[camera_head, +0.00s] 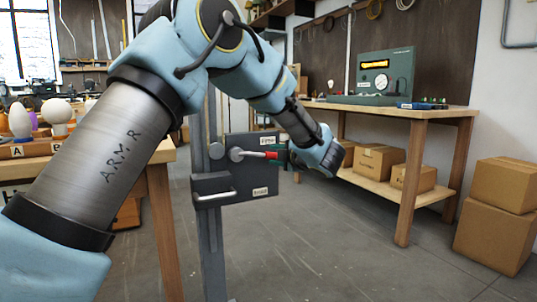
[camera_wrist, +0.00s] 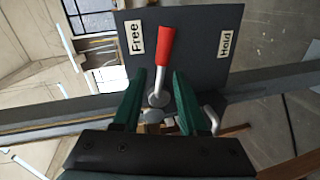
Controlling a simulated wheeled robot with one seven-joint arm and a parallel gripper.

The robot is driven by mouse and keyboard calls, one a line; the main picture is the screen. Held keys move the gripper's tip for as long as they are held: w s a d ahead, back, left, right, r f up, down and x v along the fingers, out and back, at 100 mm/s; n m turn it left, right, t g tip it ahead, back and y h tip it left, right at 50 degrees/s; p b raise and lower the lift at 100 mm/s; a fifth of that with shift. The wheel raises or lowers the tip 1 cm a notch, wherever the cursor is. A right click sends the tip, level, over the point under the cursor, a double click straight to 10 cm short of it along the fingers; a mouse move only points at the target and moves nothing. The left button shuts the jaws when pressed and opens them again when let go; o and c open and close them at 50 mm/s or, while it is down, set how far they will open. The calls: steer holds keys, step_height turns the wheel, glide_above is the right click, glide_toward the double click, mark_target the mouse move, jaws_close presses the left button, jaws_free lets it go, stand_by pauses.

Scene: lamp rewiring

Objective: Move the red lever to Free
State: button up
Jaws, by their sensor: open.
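The red lever (camera_head: 271,155) sticks out from a dark panel (camera_head: 235,183) on a grey post. In the wrist view the lever's red grip (camera_wrist: 166,47) points up and leans slightly right, between the Free label (camera_wrist: 134,38) on the left and the Hold label (camera_wrist: 226,43) on the right. In the head view Free (camera_head: 267,140) is above it and Hold (camera_head: 260,191) below. My gripper (camera_wrist: 160,74) is open, its green fingers on either side of the lever's metal shaft in the wrist view. I see gaps on both sides; depth is unclear.
A bar handle (camera_head: 215,195) juts from the panel's lower left. A wooden table (camera_head: 160,170) stands left, a workbench (camera_head: 430,112) with a green device (camera_head: 372,75) right. Cardboard boxes (camera_head: 500,205) stand at far right. The floor between is clear.

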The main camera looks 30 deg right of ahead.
steer(key=v, duration=0.3)
steer(key=shift+s, duration=0.4)
